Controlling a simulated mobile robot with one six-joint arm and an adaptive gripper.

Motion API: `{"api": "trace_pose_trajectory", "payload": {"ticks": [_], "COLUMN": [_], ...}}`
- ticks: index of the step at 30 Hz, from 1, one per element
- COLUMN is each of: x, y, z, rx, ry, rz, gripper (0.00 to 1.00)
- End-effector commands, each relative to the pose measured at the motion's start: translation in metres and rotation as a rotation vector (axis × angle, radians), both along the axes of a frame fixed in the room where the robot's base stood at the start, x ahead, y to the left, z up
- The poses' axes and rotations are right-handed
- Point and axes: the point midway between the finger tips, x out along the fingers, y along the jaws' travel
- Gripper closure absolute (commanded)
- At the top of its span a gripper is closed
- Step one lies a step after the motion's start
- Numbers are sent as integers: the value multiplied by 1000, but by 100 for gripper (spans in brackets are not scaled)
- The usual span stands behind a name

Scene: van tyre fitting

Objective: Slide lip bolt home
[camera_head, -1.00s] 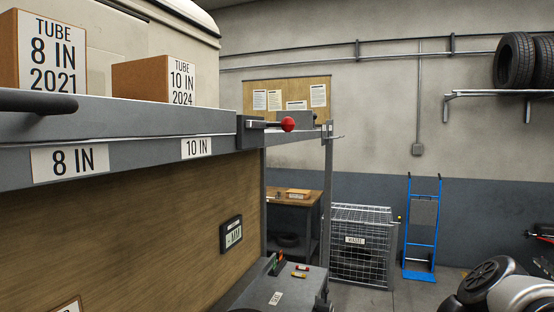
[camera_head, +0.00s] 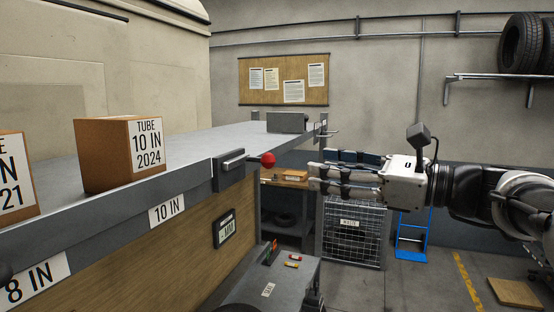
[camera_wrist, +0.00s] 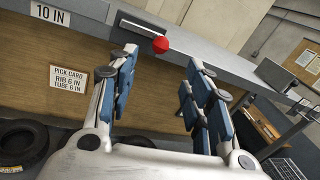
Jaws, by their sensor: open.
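The lip bolt (camera_head: 230,162) sits on the front lip of the grey shelf, a metal bar in a dark housing with a red ball knob (camera_head: 268,160) at its right end. The knob also shows in the wrist view (camera_wrist: 160,45), beyond the fingers and between them in the picture. My gripper (camera_head: 318,177) is open and empty, to the right of the knob and apart from it, fingers pointing left at the shelf. In the wrist view my gripper's blue-padded fingers (camera_wrist: 158,85) are spread. No contact with the bolt shows.
A box marked TUBE 10 IN 2024 (camera_head: 120,153) stands on the shelf (camera_head: 190,145), left of the bolt. Below are a grey stepped unit (camera_head: 285,275), a wire waste cage (camera_head: 350,232) and a blue hand truck (camera_head: 412,235). Tyres (camera_wrist: 22,143) lie low in the wrist view. Space around the knob looks clear.

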Motion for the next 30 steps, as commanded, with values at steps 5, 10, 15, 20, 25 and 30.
{"api": "trace_pose_trajectory", "payload": {"ticks": [5, 10, 15, 20, 25, 30], "x": [20, 39, 53, 60, 62, 61], "y": [37, 67, 89, 100, 102, 102], "z": [1, 1, 0, 1, 0, 0], "rx": [0, 0, -1, -2, -1, -2], "ry": [1, 1, 1, 0, 0, 0], "rz": [6, 5, 3, 1, -1, -1], "gripper": [54, 54, 54, 54, 54, 55]}}
